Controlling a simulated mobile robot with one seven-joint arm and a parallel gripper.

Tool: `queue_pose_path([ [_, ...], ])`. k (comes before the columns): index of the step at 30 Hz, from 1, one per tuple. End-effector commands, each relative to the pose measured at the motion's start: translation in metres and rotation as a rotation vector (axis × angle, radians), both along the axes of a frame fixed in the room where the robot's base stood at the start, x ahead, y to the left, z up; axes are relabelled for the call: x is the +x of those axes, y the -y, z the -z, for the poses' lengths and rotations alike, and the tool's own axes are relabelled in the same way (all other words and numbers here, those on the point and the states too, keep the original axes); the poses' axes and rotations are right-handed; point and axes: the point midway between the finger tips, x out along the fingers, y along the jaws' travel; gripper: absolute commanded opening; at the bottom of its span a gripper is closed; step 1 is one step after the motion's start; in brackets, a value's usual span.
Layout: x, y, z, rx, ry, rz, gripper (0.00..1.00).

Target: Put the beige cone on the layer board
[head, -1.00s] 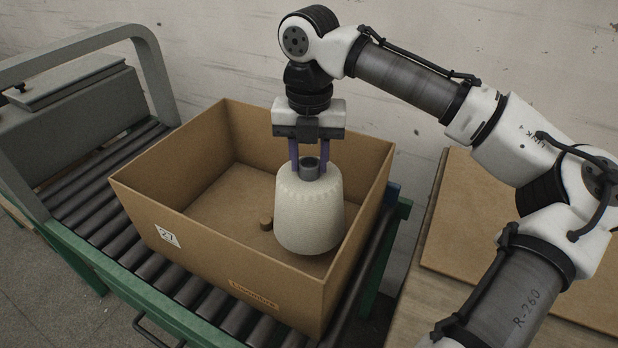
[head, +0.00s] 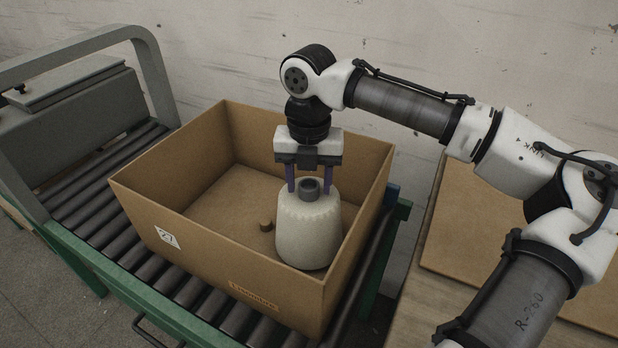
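The beige cone (head: 308,232) stands upright inside the cardboard carton, towards its front right corner. A dark grey tube end (head: 309,188) sticks out of its top. My gripper (head: 309,188) is right above the cone, with its two purple fingers spread on either side of the tube. Small gaps show between the fingers and the tube. Another flat brown board (head: 480,225) lies on the table at right. I cannot tell which one is the layer board.
The open carton (head: 205,252) sits on a roller conveyor (head: 95,205) with a green frame. Its walls rise around the cone, the right wall close beside it. A grey machine (head: 70,105) with an arched frame stands at left. The wooden table (head: 410,315) is at right.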

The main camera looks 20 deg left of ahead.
Motion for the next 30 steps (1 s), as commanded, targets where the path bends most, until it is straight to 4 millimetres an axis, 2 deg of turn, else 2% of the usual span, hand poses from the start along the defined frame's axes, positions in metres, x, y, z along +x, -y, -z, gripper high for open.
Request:
queue_pose_path([
  [10,0.000,0.000,-0.001,-0.001,0.001,0.000,0.56],
  [13,0.000,0.000,-0.007,0.000,0.002,0.000,0.56],
  [17,0.000,-0.001,-0.029,0.004,0.000,0.000,0.56],
  [24,0.000,-0.001,-0.082,0.003,0.001,-0.001,0.56],
  [30,0.000,0.000,-0.112,0.001,0.001,0.000,0.56],
])
